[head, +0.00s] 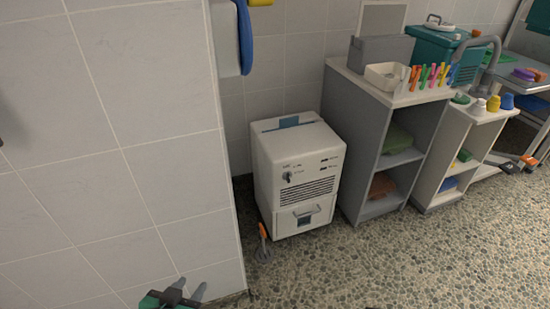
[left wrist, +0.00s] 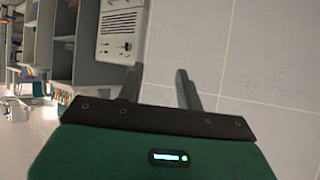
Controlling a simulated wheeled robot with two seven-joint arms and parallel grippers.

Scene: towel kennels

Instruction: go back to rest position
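My left gripper (head: 187,290) shows at the bottom of the head view, low in front of the tiled wall corner. In the left wrist view its two dark fingers (left wrist: 158,85) stand apart with nothing between them, so it is open and empty. It touches nothing that I can see. My right gripper is not in either view.
A tiled wall (head: 100,150) fills the left side, close to my left gripper. A white machine (head: 297,175) stands beyond the corner, with an orange-handled item (head: 263,243) by its base. Grey shelves (head: 375,130) hold folded towels. The pebbled floor (head: 400,265) is clear at front right.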

